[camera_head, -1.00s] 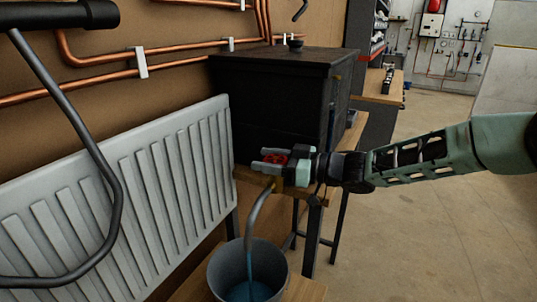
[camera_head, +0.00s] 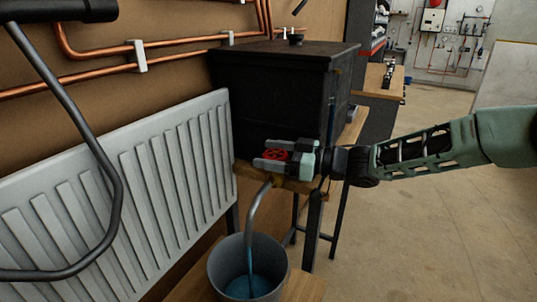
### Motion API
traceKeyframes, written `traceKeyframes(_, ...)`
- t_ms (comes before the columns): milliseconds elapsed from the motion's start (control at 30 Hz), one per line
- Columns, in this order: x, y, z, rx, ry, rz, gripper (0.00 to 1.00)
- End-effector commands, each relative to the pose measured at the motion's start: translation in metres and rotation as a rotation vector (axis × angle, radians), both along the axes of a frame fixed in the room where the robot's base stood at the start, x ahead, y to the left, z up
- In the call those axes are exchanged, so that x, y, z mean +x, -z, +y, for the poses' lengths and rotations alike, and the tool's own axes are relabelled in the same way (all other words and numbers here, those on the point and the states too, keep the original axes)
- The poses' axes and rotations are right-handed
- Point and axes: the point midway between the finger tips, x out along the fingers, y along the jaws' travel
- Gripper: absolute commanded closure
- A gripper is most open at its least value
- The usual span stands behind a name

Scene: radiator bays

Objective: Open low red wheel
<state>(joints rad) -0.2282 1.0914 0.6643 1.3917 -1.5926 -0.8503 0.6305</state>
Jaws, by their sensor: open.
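The small red wheel (camera_head: 276,155) sits at the low valve by the right end of the radiator, above a bent grey spout. My gripper (camera_head: 261,153) comes in from the right with its jaws open. One finger is above the wheel and one below it in the picture, so the wheel shows between them. I cannot tell whether either finger touches it. The spout (camera_head: 257,208) curves down into a grey bucket (camera_head: 222,268), and blue water shows at its end and in the bucket.
The white radiator (camera_head: 140,190) fills the left. A black cabinet (camera_head: 270,98) stands on a wooden bench right behind the wheel. Copper pipes (camera_head: 180,52) run along the wall. A dark bent bar (camera_head: 75,115) crosses the near left. The floor (camera_head: 430,230) at right is clear.

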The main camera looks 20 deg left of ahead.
Motion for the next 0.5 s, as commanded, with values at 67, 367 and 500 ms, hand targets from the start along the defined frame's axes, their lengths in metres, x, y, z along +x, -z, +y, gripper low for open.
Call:
traceKeyframes(67, 0.003, 0.003, -0.013, -0.002, 0.004, -0.002, 0.24)
traceKeyframes(367, 0.011, 0.004, -0.081, -0.003, 0.005, -0.003, 0.24)
traceKeyframes(500, 0.014, 0.004, -0.114, -0.002, 0.005, -0.002, 0.24)
